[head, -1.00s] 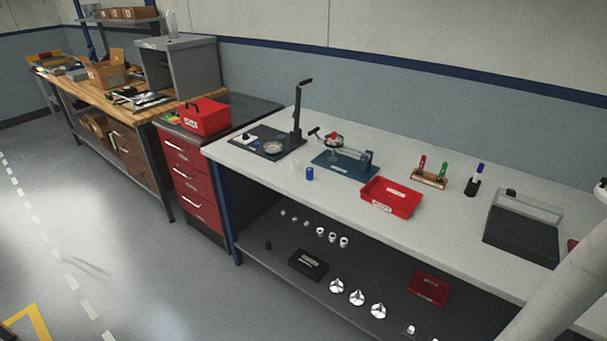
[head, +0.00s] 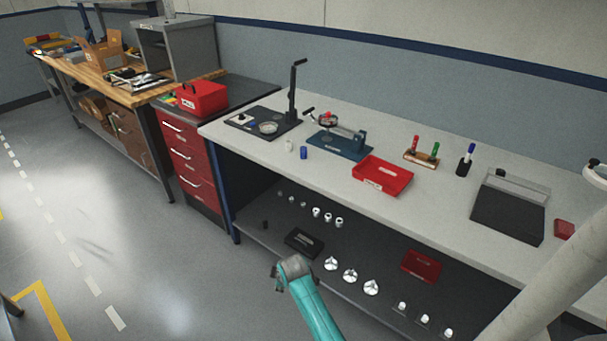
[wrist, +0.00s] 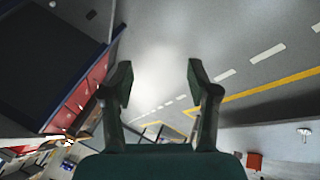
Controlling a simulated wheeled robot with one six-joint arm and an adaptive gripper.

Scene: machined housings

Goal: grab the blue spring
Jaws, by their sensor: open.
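The blue spring (head: 303,152) is a small blue cylinder standing on the white bench top (head: 335,178), near its front edge. A whitish spring-like piece (head: 289,145) stands just left of it. My gripper shows in the wrist view (wrist: 160,85) with its two dark fingers apart and nothing between them. In the head view my teal arm rises from the bottom edge, in front of the bench and well below the spring; the fingertips are hard to make out there. The blue spring cannot be made out in the wrist view.
A blue fixture (head: 340,144) stands behind the spring, and a red tray (head: 382,176) lies to its right. A black plate with an upright post (head: 264,126) is at left. The lower shelf (head: 265,238) holds metal parts. The floor at left is clear.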

